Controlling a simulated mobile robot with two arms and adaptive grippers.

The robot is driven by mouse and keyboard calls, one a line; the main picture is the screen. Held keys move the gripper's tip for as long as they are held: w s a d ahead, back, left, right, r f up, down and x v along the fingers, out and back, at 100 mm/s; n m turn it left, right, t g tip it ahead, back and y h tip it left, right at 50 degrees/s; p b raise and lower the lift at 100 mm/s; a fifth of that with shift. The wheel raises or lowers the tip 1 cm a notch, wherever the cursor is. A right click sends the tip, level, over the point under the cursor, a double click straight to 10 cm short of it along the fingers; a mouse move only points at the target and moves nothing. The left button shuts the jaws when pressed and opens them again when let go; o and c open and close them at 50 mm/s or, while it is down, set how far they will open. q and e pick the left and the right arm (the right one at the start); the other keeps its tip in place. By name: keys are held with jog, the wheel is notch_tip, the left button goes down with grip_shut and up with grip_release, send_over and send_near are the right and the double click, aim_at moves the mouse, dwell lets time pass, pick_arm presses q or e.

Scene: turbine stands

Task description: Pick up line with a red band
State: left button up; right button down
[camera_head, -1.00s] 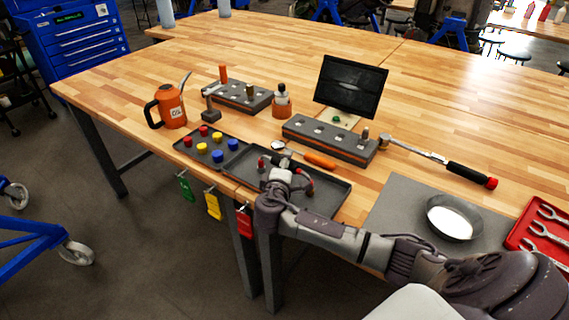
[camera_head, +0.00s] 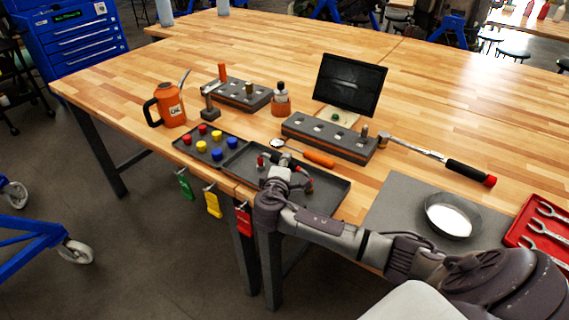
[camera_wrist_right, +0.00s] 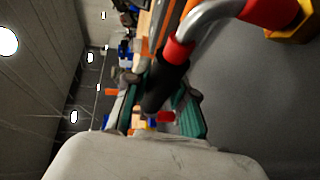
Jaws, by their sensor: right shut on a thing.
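The line is a bent silver tube (camera_wrist_right: 212,22) with a red band (camera_wrist_right: 178,51) beside a black sleeve (camera_wrist_right: 164,88). My right gripper (camera_wrist_right: 163,103) is shut on the black sleeve, its green-sided fingers on either side. A second red band and a yellow fitting (camera_wrist_right: 288,20) show farther along the line. In the head view my right gripper (camera_head: 289,172) is over the dark tray (camera_head: 335,194) at the table's front, partly hiding the line (camera_head: 308,183). Whether the line touches the tray is hard to tell. My left gripper is not in view.
Left of it is a tray with red, yellow and blue caps (camera_head: 211,142). A torque wrench (camera_head: 436,158) and a round dish (camera_head: 452,214) lie right.

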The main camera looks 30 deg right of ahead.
jog(key=shift+r, duration=0.15)
jog(key=shift+r, duration=0.3)
jog(key=r, duration=0.2)
jog(key=r+b, duration=0.1)
jog(key=shift+s+d+r, duration=0.25)
jog(key=shift+s+r, duration=0.05)
jog(key=s+d+r+b, duration=0.1)
jog(key=s+d+r, duration=0.5)
jog(key=s, duration=0.2)
jog(key=shift+s+d+r, duration=0.2)
jog(key=shift+s+r, duration=0.1)
jog(key=shift+s, duration=0.1)
jog(key=c, duration=1.6)
grip_release()
grip_shut()
